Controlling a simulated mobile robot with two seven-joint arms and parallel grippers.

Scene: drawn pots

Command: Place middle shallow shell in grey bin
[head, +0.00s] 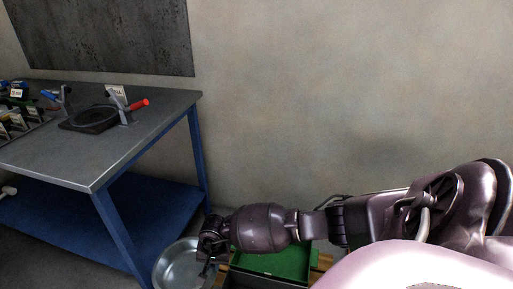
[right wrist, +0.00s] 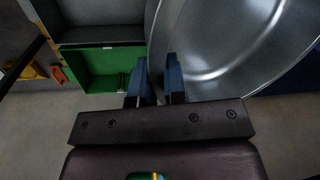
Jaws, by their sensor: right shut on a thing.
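The shallow shell, a shiny round metal pan (head: 176,266), is low beside the workbench in the head view. It fills the upper right of the right wrist view (right wrist: 225,40). My right gripper (head: 209,262) is shut on its rim. In the right wrist view its two blue fingers (right wrist: 160,78) stand on either side of the rim. A grey-lined bin (right wrist: 100,20) shows at the top left of the right wrist view, left of the shell. My left gripper is not in view.
A green bin (head: 275,262) stands on wooden slats below my right arm; its green inside also shows in the right wrist view (right wrist: 100,68). A workbench (head: 150,150) with blue legs and a lower shelf is at left, carrying a clamp fixture (head: 95,118).

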